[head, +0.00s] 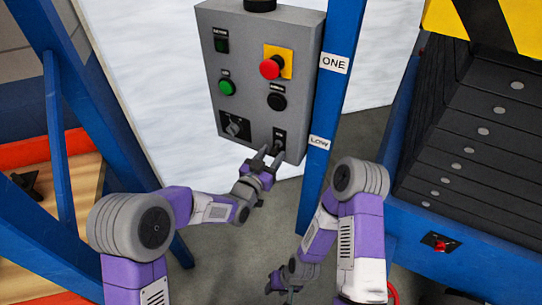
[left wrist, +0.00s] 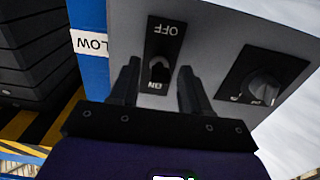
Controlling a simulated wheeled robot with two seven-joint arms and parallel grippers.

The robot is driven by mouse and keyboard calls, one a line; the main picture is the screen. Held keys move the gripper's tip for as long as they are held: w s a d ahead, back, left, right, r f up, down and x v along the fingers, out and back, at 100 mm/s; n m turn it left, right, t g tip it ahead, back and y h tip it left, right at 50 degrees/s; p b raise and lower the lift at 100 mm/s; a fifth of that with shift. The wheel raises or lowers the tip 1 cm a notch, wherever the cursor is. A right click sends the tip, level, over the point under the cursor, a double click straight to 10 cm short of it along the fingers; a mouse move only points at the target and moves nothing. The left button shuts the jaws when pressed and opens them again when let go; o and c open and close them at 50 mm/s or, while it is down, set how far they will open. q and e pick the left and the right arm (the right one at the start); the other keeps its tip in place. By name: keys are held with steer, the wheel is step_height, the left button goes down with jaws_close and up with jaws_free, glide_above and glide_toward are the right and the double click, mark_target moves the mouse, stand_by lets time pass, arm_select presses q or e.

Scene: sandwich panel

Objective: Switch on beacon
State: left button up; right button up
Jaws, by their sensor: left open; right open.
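A grey control panel (head: 236,60) hangs between blue posts. A toggle switch (head: 279,139) sits at its lower right. In the left wrist view the same toggle switch (left wrist: 160,65) shows upside down, with OFF at the picture's top and ON at the bottom. Its short lever shows nearer the ON label, but I cannot tell its position surely. My left gripper (head: 267,155) is open at the switch; its fingertips (left wrist: 158,82) stand either side of the lever, apart from it. A dark base on top of the panel (head: 260,4) is cut off. My right gripper (head: 279,281) is open, low down.
The panel also has a red mushroom button (head: 270,68) on a yellow plate, a green button (head: 227,87), a black button (head: 277,101) and a rotary knob (head: 234,127). The knob (left wrist: 264,89) is close beside my left fingers. A blue post (head: 328,100) stands right of the panel.

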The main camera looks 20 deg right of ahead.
arm_select(q)
jaws_close()
steer(key=shift+r+p, duration=0.3)
steer(key=shift+p, duration=0.1)
steer(key=r+g+y+p, duration=0.1)
steer(key=p, duration=0.1)
steer(key=g+y+p, duration=0.1)
steer(key=g+p, duration=0.1)
steer(key=shift+r+y+p, duration=0.3)
steer(key=shift+r+p, duration=0.1)
steer(key=shift+w+d+g+y+p, duration=0.1)
steer(key=shift+g+y+p, duration=0.25)
steer(key=shift+p, duration=0.2)
jaws_free()
steer(key=shift+f, duration=0.1)
